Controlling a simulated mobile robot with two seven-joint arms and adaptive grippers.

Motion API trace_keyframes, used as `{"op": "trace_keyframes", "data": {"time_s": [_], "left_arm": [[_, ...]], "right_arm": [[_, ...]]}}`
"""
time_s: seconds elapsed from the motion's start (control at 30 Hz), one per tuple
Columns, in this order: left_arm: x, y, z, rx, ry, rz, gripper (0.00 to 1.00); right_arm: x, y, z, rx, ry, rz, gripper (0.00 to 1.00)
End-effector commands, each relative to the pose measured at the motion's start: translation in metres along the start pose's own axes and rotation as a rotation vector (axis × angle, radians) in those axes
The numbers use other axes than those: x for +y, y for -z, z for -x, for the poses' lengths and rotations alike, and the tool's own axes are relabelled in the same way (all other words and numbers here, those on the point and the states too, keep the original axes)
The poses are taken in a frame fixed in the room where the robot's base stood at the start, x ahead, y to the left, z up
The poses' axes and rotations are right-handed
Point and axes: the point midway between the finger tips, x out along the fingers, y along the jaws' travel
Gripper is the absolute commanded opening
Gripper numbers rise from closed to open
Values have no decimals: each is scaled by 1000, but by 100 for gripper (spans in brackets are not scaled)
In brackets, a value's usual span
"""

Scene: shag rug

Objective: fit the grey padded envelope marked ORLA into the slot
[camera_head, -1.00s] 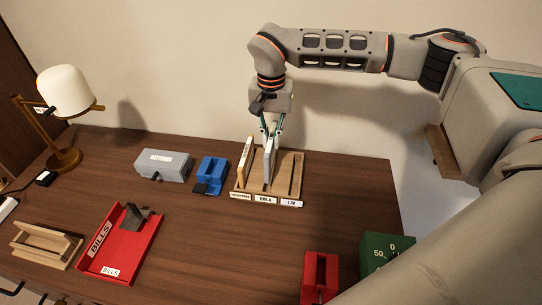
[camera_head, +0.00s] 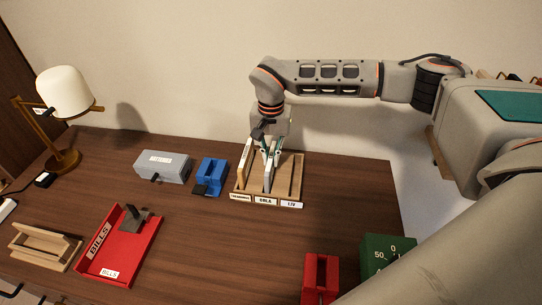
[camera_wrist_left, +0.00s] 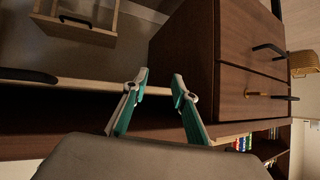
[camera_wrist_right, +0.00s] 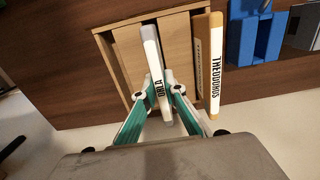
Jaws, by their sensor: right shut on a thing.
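The grey padded envelope marked ORLA (camera_wrist_right: 152,58) is upright between the fingers of my right gripper (camera_wrist_right: 163,93), which is shut on it. In the head view the envelope (camera_head: 268,181) stands at the middle slot of the wooden rack (camera_head: 297,163), behind the ORLA label (camera_head: 265,200). The fingers cover its upper part, and I cannot see how deep its lower edge sits. My right gripper (camera_head: 271,150) is above the rack. My left gripper (camera_wrist_left: 157,84) is open and empty, in front of the desk drawers.
A tan envelope marked THEODOROS (camera_wrist_right: 215,70) stands in the rack's left slot, close beside. The LIV slot is empty. A blue holder (camera_head: 211,173) and grey box (camera_head: 163,165) lie left of the rack. A red BILLS tray (camera_head: 135,252) is front left; a lamp (camera_head: 66,95) stands behind.

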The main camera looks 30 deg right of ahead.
Motion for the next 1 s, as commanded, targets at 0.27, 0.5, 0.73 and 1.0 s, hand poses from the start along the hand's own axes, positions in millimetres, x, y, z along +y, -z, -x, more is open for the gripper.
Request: {"op": "trace_keyframes", "data": {"time_s": [0.27,0.5,0.73,1.0], "left_arm": [[0,-2,0,-3,0,0,27],[0,-2,0,-4,-1,0,27],[0,0,1,-3,0,0,27],[0,2,2,-1,0,0,27]], "right_arm": [[0,0,0,0,0,0,27],[0,0,5,1,1,1,27],[0,2,43,5,3,1,27],[0,1,96,3,2,0,27]]}}
